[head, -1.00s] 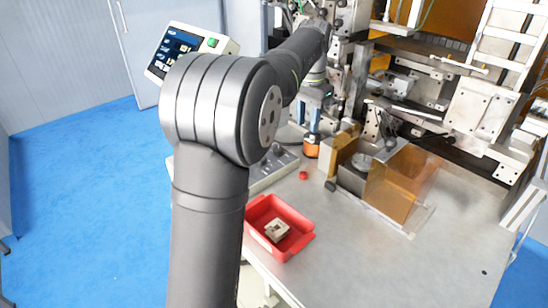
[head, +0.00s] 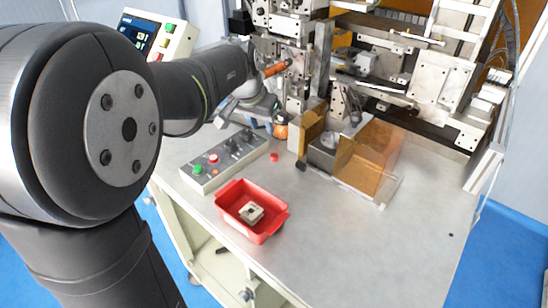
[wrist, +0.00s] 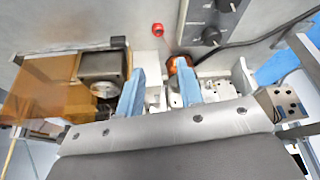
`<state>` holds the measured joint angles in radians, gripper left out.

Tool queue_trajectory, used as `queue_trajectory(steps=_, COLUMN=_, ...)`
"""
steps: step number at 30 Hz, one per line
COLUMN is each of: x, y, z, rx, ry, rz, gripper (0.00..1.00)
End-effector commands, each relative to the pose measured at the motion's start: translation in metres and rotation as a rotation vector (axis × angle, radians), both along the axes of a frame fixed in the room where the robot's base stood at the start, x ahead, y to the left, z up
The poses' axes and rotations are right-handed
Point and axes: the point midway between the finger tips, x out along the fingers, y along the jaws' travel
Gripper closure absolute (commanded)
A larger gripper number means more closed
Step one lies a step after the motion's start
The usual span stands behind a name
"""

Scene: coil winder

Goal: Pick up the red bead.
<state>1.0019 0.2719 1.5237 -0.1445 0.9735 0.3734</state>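The red bead (head: 274,157) is a small red piece on the grey metal table, right of the control box. In the wrist view the bead (wrist: 157,29) lies on the grey surface, beyond the fingertips and clear of them. My gripper (wrist: 160,72) is open and empty, with its two blue fingers apart. In the head view it is behind the bead, near the machine, and its fingertips are hard to make out there.
A control box (head: 218,158) with knobs and buttons stands left of the bead. A red tray (head: 228,192) holding a pale metal part (head: 251,212) is in front. An orange round piece (wrist: 180,64) is by one finger. An amber guard (head: 368,160) stands right. The table's front right is clear.

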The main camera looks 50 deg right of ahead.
Motion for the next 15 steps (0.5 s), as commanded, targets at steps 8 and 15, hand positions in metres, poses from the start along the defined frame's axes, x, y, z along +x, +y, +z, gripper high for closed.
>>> queue_trajectory(steps=8, x=0.005, y=-0.023, z=-0.059, rx=0.005, ry=0.003, rz=-0.002, gripper=0.66)
queue_trajectory(steps=15, x=0.009, y=-0.036, z=-0.089, rx=0.003, ry=0.001, rz=-0.001, gripper=0.66)
